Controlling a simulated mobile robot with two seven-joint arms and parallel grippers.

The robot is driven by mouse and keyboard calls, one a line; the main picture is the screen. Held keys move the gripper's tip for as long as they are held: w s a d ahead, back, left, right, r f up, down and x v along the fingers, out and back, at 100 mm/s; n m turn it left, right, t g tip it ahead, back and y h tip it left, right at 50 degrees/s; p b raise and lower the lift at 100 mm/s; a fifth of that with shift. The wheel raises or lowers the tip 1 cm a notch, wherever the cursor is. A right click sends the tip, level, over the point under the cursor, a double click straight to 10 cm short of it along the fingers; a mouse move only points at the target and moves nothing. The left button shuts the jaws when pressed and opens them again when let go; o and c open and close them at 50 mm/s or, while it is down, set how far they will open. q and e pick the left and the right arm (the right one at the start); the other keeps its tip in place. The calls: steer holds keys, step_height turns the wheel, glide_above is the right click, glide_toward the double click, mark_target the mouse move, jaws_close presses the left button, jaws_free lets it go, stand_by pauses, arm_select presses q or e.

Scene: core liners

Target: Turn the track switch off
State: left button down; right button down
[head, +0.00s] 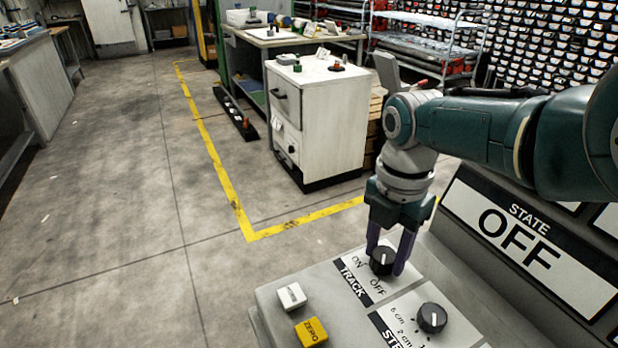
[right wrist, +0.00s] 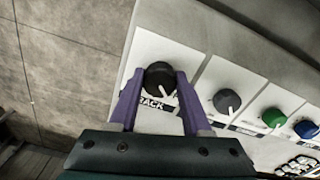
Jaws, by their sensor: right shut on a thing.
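The track switch is a round black knob (head: 382,261) with a white pointer line, on a white plate lettered TRACK, ON and OFF. It also shows in the right wrist view (right wrist: 158,78), where its pointer slants down and to the right. My right gripper (head: 387,258) comes down from above with its purple fingers on either side of the knob, shut on it. In the right wrist view the two fingers (right wrist: 161,82) flank the knob. A sign (head: 520,240) on the panel reads STATE OFF. My left gripper is not in view.
A second black knob (head: 432,318) sits close by on the panel's STEP plate. A white button (head: 291,296) and a yellow ZERO button (head: 311,332) lie to the left. Green (right wrist: 273,117) and blue (right wrist: 306,129) knobs stand farther along. A white cabinet (head: 318,115) stands beyond open floor.

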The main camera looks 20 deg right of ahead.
mark_target(385, 253)
steer(key=shift+r, duration=0.1)
steer(key=shift+c, duration=1.8)
jaws_free()
step_height(385, 253, up, 9)
steer(key=p, duration=0.6)
steer(key=shift+r, duration=0.4)
